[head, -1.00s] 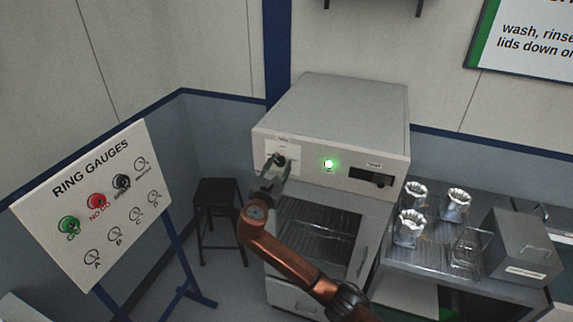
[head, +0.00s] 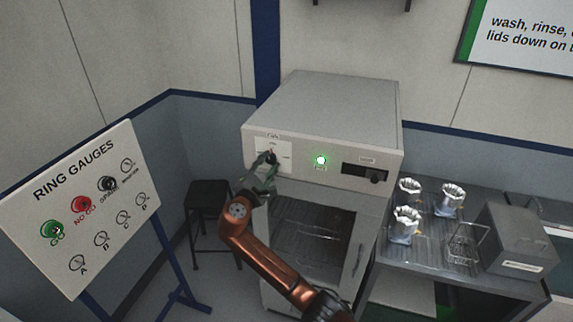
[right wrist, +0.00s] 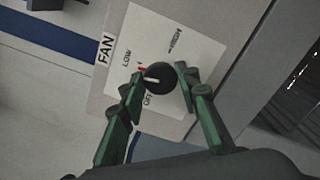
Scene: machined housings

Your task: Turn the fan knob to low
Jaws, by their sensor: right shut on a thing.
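The fan knob (right wrist: 160,78) is black with a white pointer line, on a white plate (right wrist: 190,45) marked FAN, LOW, HIGH and OFF. In the right wrist view the white line points left, roughly between OFF and LOW. A small red mark lies near LOW. My right gripper (right wrist: 160,79) is shut on the knob, with one green finger on each side. In the head view my right gripper (head: 266,168) is at the left end of the oven's (head: 322,150) front panel and partly hides the knob. My left gripper is not in view.
A lit green lamp (head: 320,160) and a dark display (head: 365,173) are on the panel right of the knob. A ring gauge board (head: 75,210) and a dark stool (head: 209,200) stand left.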

